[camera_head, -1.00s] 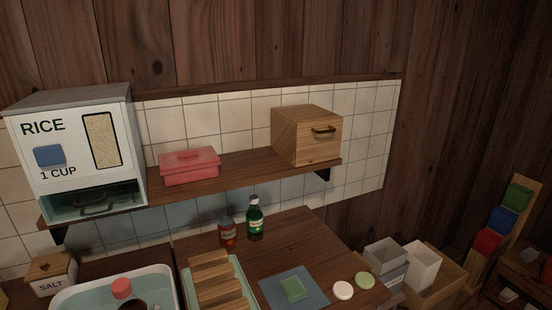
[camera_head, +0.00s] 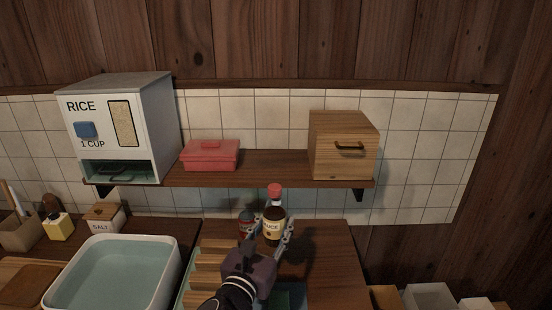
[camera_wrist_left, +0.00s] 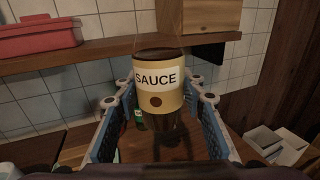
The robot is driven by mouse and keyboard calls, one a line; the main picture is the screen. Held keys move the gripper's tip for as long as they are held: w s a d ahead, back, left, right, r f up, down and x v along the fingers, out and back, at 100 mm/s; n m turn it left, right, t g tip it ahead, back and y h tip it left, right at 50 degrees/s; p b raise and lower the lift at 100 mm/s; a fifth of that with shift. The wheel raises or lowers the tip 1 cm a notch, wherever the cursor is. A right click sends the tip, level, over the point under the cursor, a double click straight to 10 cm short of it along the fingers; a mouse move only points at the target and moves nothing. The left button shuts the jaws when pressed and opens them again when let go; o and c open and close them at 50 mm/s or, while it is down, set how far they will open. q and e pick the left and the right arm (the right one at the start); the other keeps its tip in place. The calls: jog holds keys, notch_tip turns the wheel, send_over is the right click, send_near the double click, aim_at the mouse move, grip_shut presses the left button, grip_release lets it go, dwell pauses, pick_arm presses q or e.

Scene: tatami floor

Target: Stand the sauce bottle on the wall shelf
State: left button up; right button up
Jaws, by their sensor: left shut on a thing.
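The sauce bottle (camera_head: 273,227) has a brown body, a pale label and a red cap, and stands upright in my left gripper (camera_head: 272,236). The gripper is shut on it, with a finger on either side. In the left wrist view the bottle (camera_wrist_left: 155,76) shows its SAUCE label between the fingers (camera_wrist_left: 157,98). The wooden wall shelf (camera_head: 272,168) is above and behind the bottle, whose cap overlaps the shelf's front edge in the head view. The shelf also shows in the left wrist view (camera_wrist_left: 105,54). My right gripper is not in view.
The shelf holds a rice dispenser (camera_head: 120,125), a red box (camera_head: 210,156) and a wooden drawer box (camera_head: 343,144). Bare shelf lies between the red box and drawer box. A red bottle (camera_head: 246,220) stands on the counter below. A green bottle (camera_wrist_left: 139,118) shows behind the gripper.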

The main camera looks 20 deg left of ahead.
pick_arm(q)
jog(key=w+a+r+y+p, duration=0.1)
jog(key=w+a+r+p, duration=0.1)
jog(key=w+r, duration=0.55)
jog(key=w+a+r+n+p, duration=0.15)
jog(key=w+r, duration=0.35)
jog(key=r, duration=0.6)
jog(key=w+a+r+y+p, duration=0.1)
jog(key=w+a+r+p, duration=0.15)
jog(key=w+r, duration=0.55)
jog(key=f, duration=0.6)
jog(key=s+f+p, duration=0.1)
jog(key=f, duration=0.5)
jog(key=s+f, duration=0.1)
jog(key=f, duration=0.4)
jog(key=shift+a+f, duration=0.1)
jog(key=shift+f, duration=0.3)
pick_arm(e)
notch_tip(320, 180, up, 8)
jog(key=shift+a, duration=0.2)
pick_arm(q)
jog(key=o, duration=1)
jog(key=shift+s+f, duration=0.1)
jog(key=shift+f, duration=0.1)
jog(key=o, duration=0.4)
